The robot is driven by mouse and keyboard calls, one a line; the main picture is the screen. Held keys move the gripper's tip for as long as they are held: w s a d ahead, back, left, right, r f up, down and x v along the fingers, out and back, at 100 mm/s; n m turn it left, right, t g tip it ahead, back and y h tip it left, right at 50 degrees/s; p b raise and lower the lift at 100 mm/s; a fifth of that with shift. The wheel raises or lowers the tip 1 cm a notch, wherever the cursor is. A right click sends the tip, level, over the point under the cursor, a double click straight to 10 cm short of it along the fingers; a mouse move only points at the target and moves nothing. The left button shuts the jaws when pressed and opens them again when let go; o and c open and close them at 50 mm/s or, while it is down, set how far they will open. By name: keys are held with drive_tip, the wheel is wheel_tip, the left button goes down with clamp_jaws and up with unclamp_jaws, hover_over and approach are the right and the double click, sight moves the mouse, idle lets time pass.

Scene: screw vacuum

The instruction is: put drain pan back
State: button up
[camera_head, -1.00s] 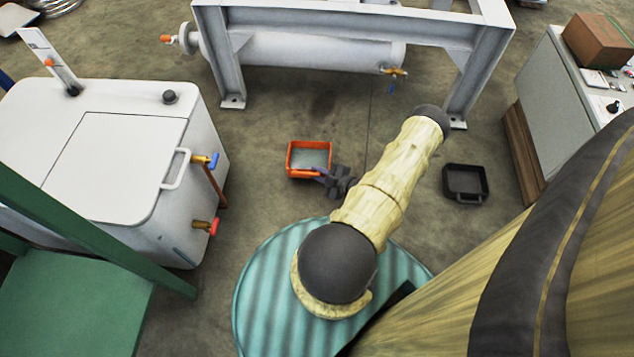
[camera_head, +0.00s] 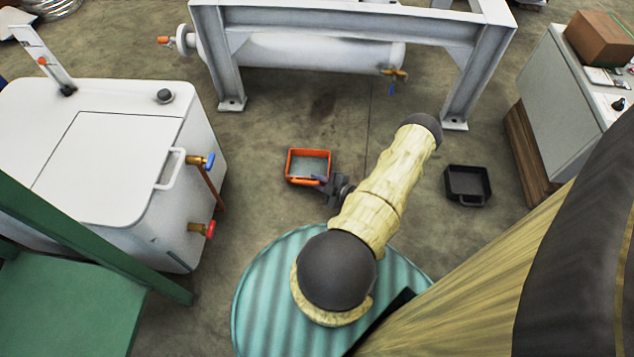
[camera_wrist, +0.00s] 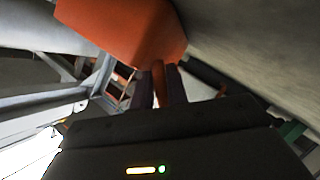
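An orange drain pan (camera_head: 290,166) is in the middle of the head view, in front of the grey metal frame. Its handle points toward my gripper (camera_head: 322,182). In the wrist view, the pan's orange side (camera_wrist: 125,28) fills the top, and the handle lies between the dark fingers of my gripper (camera_wrist: 160,82), which is shut on it. The head view does not clearly show how high the pan is above the floor. A second, black pan (camera_head: 467,183) sits on the floor to the right, apart from my gripper.
A white tank (camera_head: 110,150) with valves is on the left, and a cabinet (camera_head: 555,95) on the right.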

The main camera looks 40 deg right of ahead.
drive_tip(key=o, duration=0.4)
drive_tip(key=shift+s, duration=0.1)
drive_tip(key=p+v, duration=0.5)
drive_tip(key=v, duration=0.6)
drive_tip(key=shift+s+r, duration=0.1)
drive_tip(key=shift+s, duration=0.3)
